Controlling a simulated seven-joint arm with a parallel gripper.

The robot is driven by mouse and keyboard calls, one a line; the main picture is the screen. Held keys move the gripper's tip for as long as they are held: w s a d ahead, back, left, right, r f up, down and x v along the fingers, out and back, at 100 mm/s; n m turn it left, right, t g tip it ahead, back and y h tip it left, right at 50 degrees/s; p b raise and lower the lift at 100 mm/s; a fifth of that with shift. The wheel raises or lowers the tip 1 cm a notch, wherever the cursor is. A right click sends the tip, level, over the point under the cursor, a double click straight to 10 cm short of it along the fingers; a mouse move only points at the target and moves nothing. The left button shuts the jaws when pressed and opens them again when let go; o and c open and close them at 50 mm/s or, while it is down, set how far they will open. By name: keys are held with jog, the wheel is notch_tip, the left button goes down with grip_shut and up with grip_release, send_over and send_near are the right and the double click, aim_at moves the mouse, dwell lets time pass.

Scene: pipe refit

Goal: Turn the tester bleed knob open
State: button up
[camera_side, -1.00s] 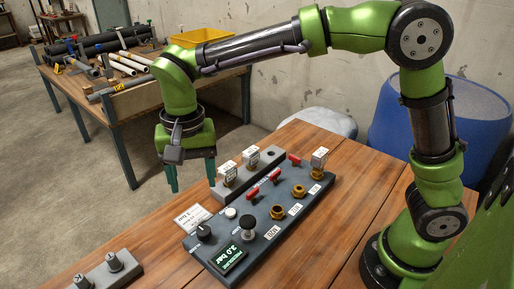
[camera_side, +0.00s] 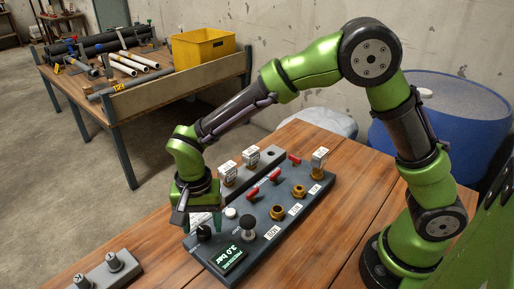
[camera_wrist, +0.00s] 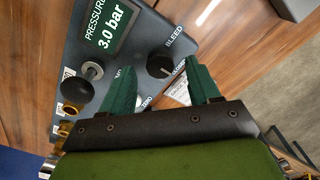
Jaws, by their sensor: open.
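The bleed knob (camera_wrist: 159,66) is a small black dial on the dark grey tester panel (camera_wrist: 150,35), beside the printed word BLEED. It also shows in the side view (camera_side: 203,233), partly covered by my gripper (camera_side: 201,217). In the wrist view my gripper (camera_wrist: 160,72) is open, with one green finger on each side of the knob. I see no finger touching it. The tips look a little above the panel. The tester display (camera_wrist: 112,28) reads 3.0 bar.
A black-topped plunger (camera_side: 247,222), a white button (camera_side: 231,212), red levers (camera_side: 274,176) and brass fittings (camera_side: 277,212) stand on the panel. A grey block with two knobs (camera_side: 110,268) sits at front left. A paper card (camera_wrist: 178,95) lies beside the panel.

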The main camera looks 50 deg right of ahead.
jog(key=shift+f, duration=1.1)
jog(key=c, duration=1)
jog(key=shift+c, duration=0.2)
